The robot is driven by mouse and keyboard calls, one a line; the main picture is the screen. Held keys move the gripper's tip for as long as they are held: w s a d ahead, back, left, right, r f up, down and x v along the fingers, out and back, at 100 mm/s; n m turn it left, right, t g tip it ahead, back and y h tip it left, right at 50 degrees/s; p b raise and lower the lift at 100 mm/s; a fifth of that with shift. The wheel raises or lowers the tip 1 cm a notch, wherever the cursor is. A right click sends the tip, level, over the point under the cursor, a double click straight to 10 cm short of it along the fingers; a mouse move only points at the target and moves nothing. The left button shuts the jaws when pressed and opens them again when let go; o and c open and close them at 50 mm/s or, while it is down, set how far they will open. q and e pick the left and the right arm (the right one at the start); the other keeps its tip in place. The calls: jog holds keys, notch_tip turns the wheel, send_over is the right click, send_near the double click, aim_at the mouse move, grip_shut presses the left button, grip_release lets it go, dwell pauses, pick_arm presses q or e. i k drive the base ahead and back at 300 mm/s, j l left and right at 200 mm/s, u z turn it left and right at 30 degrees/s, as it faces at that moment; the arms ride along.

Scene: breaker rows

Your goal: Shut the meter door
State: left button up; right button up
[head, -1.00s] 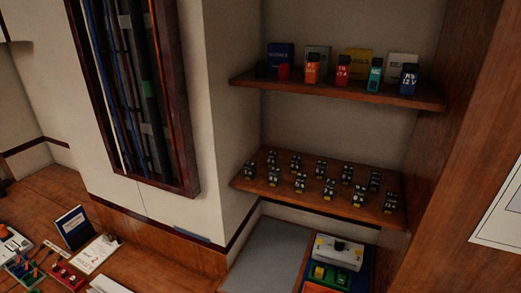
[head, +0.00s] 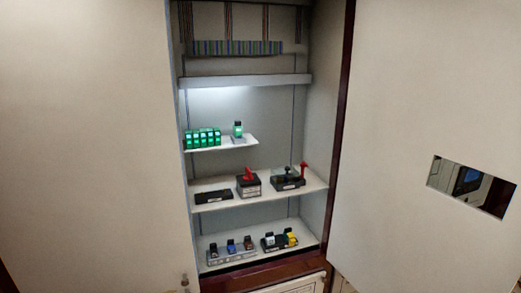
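A tall cabinet stands open in the middle of the head view, its lit interior (head: 235,106) showing. A large cream door panel (head: 430,110) stands open on its right. It has a small rectangular window (head: 471,186) through which something bluish shows; this looks like the meter door, though no label shows. Another plain cream panel (head: 85,130) fills the left; I cannot tell whether it is a door or a wall. Neither of my grippers is in view.
Inside the cabinet, a small shelf holds green blocks (head: 203,138). A shelf below holds dark devices with red levers (head: 249,175). The bottom shelf holds several small breakers (head: 232,247).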

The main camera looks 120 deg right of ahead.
aim_at(428, 79)
jog(key=k+z, duration=0.15)
jog(key=z, duration=0.3)
jog(key=k+z, duration=0.15)
jog(key=z, duration=0.3)
jog(key=k+l+z, duration=0.15)
jog(key=z, duration=0.3)
jog(key=k+l+z, duration=0.1)
jog(key=z, duration=0.35)
jog(key=k+l+z, duration=0.1)
jog(key=l+z, duration=0.15)
jog(key=z, duration=0.2)
jog(key=k+l+z, duration=0.15)
jog(key=l, duration=0.45)
jog(key=k+l+z, duration=0.15)
jog(key=l, duration=0.45)
jog(key=k+l+z, duration=0.15)
jog(key=l, duration=0.5)
jog(key=l+z, duration=0.15)
jog(key=l, duration=0.45)
